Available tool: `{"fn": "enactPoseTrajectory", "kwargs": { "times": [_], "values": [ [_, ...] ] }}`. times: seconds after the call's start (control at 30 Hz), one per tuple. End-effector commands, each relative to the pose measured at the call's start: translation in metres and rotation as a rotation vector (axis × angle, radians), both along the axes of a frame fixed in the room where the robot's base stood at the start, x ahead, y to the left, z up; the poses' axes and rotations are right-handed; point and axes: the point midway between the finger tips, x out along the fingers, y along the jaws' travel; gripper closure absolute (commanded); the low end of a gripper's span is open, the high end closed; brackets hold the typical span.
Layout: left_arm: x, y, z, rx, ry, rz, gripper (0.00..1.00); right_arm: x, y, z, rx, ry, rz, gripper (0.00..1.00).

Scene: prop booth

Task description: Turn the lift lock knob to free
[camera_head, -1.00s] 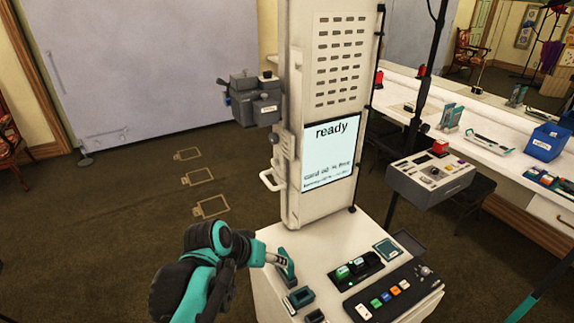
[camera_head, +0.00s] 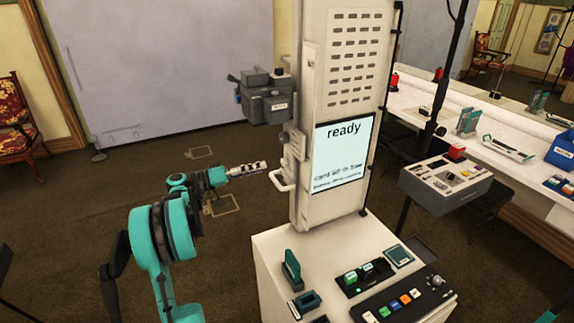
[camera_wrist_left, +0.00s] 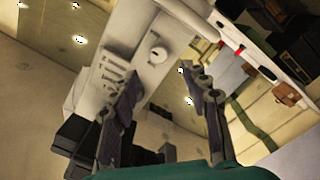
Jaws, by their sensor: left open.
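The lift lock knob appears to be the small grey round knob (camera_head: 284,138) on the left side of the white column (camera_head: 338,120), below the grey camera unit. A round light knob (camera_wrist_left: 158,54) on a white panel in the left wrist view looks like the same one. My left gripper (camera_head: 262,166) is left of the column, a little lower than the knob and apart from it. In the left wrist view its two fingers (camera_wrist_left: 160,80) are spread with nothing between them. I cannot read any knob marking. My right gripper is not in view.
A white handle (camera_head: 284,181) sticks out of the column close to my left gripper. The grey camera unit (camera_head: 265,98) juts out above. A screen (camera_head: 343,153) reads "ready". The console top (camera_head: 275,243) below holds a green upright card and buttons.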

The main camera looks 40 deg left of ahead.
Motion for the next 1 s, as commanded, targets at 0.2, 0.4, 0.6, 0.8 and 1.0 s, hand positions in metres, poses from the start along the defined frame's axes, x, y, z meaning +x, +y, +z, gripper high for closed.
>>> {"fn": "enactPoseTrajectory", "kwargs": {
  "times": [0.2,0.4,0.6,0.8,1.0],
  "values": [
    [0.030,-0.019,-0.002,0.000,0.001,-0.005,0.54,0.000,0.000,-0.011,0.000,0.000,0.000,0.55],
    [0.055,-0.033,-0.001,-0.001,0.002,-0.004,0.54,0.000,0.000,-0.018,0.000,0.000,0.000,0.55],
    [0.064,-0.038,0.000,-0.001,0.002,-0.001,0.54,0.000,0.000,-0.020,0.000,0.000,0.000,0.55],
    [0.065,-0.038,0.000,-0.001,0.003,-0.001,0.54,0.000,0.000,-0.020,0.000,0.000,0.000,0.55],
    [0.064,-0.038,0.000,-0.001,0.003,-0.001,1.00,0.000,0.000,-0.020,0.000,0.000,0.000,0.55]
  ]
}}
